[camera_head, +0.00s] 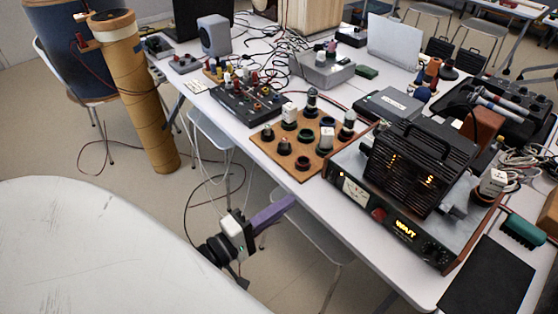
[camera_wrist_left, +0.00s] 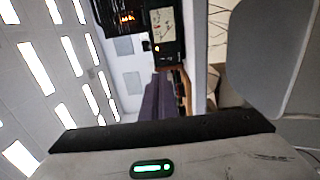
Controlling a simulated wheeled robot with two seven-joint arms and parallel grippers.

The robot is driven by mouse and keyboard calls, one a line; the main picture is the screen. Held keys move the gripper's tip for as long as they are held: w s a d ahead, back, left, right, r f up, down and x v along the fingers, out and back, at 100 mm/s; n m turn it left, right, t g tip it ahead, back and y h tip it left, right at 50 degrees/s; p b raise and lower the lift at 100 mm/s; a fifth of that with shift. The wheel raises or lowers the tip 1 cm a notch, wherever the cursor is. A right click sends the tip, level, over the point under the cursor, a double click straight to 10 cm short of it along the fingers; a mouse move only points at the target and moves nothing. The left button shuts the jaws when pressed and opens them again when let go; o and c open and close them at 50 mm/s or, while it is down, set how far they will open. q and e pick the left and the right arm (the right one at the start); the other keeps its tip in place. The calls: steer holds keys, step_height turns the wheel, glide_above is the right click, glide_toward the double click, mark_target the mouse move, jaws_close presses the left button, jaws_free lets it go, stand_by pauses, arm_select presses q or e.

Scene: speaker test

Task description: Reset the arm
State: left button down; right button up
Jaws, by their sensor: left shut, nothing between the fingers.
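My left gripper (camera_head: 290,200) is at the lower middle of the head view, in front of the long table's near edge and apart from it. Its purple fingers are together and hold nothing. They point up and to the right. The purple fingers also show in the left wrist view (camera_wrist_left: 158,100), with an instrument with a dial (camera_wrist_left: 165,25) beyond them. My right gripper is in neither view.
The white table (camera_head: 318,196) holds a wooden board (camera_head: 268,149) with round parts, a black mixer-like box (camera_head: 240,108), and a large instrument with lit displays (camera_head: 400,228). A tall brown tube (camera_head: 140,100) stands at left. Loose cables hang below the table.

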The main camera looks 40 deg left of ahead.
arm_select(q)
steer(key=shift+s+a, duration=0.1)
steer(key=shift+s, duration=0.3)
steer(key=s+d+f+m+g, duration=0.4)
steer(key=s+d+f+m, duration=0.1)
steer(key=f+m, duration=0.3)
steer(key=s+d+f+m+g+y, duration=0.1)
steer(key=s+d+f+m+g, duration=0.4)
steer(key=f+m, duration=0.3)
steer(key=shift+s+f+m, duration=0.35)
steer(key=shift+s+m, duration=0.4)
steer(key=shift+m, duration=0.15)
